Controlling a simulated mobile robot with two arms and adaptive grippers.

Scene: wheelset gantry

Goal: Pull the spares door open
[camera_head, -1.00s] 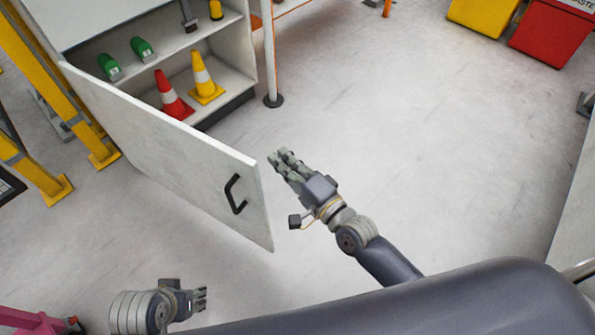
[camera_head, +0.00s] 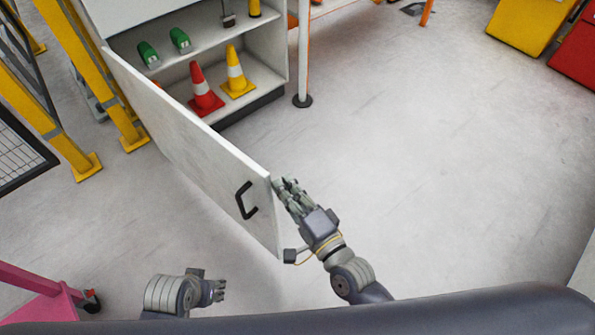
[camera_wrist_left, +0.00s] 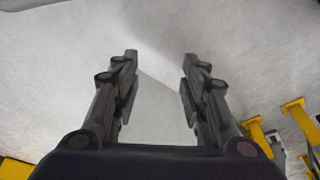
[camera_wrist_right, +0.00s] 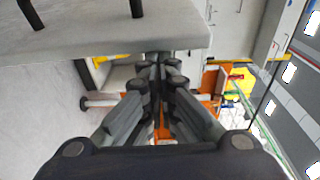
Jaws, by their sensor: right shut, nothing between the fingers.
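The white spares door (camera_head: 200,140) hangs open from the spares cabinet (camera_head: 292,50) in the head view, swung out towards me. Its black handle (camera_head: 246,200) is on the outer face near the free edge. My right gripper (camera_head: 288,185) is shut and empty at the inner side of the door's free edge; I cannot tell if it touches. In the right wrist view the shut fingers (camera_wrist_right: 158,65) are just below the door panel (camera_wrist_right: 90,38). My left gripper (camera_head: 222,290) is low at the front left, away from the door. In the left wrist view its fingers (camera_wrist_left: 160,60) are apart with nothing between them.
Green items, a red cone (camera_head: 205,92) and a yellow cone (camera_head: 236,75) stand on the cabinet shelves. A white post (camera_head: 303,60) stands beside the cabinet. Yellow frame posts (camera_head: 110,80) are at left, a pink cart (camera_head: 45,295) at lower left. The floor right of the door is clear.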

